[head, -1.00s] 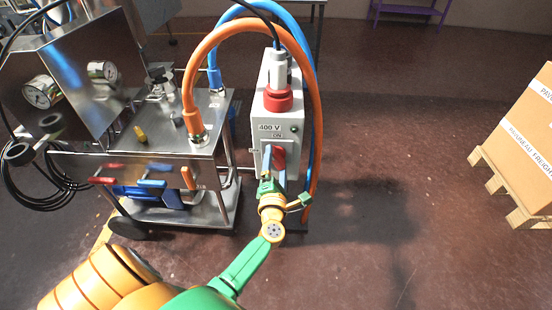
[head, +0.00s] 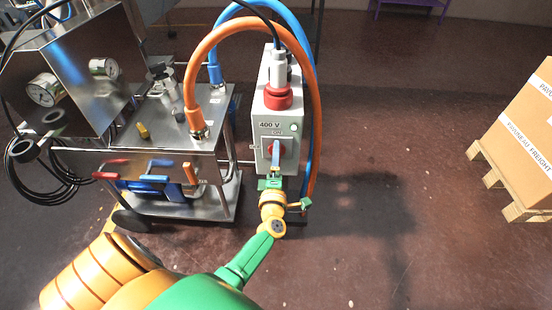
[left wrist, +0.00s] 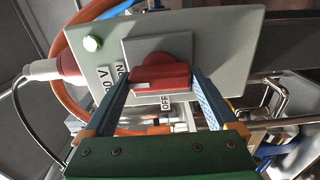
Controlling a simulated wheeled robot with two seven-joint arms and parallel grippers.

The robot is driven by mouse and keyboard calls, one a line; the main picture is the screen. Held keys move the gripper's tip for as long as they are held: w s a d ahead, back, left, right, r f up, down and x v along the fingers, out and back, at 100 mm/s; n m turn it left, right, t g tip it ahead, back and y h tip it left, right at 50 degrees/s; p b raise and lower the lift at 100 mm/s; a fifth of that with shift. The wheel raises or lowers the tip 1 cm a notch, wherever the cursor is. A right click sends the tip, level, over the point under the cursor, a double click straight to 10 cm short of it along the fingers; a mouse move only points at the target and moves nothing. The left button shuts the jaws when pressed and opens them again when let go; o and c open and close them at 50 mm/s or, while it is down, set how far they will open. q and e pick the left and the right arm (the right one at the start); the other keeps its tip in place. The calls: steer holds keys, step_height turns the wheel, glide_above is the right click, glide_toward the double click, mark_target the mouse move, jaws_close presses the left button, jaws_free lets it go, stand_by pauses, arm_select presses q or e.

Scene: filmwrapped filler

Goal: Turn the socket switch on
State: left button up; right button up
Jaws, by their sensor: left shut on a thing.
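The socket switch is a red rotary knob (left wrist: 162,74) on the front of a light grey socket box (head: 286,97). In the head view the knob (head: 277,147) is mostly covered by my gripper. My left gripper (left wrist: 163,82) has a finger at each end of the knob's bar and is shut on it. The bar's white mark points towards the ON label (left wrist: 120,71); the OFF label (left wrist: 166,102) is at the knob's side. A lamp (head: 294,127) on the box looks bright pale green. My right gripper is not in view.
A red plug (head: 278,98) with a black cable sits on the box. Orange (head: 240,24) and blue hoses arch around it. A steel machine cart (head: 185,145) stands close on the left. A carton (head: 530,120) on a pallet is at far right; floor between is clear.

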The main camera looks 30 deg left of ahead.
arm_select(q)
steer(key=shift+f, duration=0.1)
steer(key=o, duration=1)
steer(key=v, duration=0.7)
steer(key=shift+s, duration=0.1)
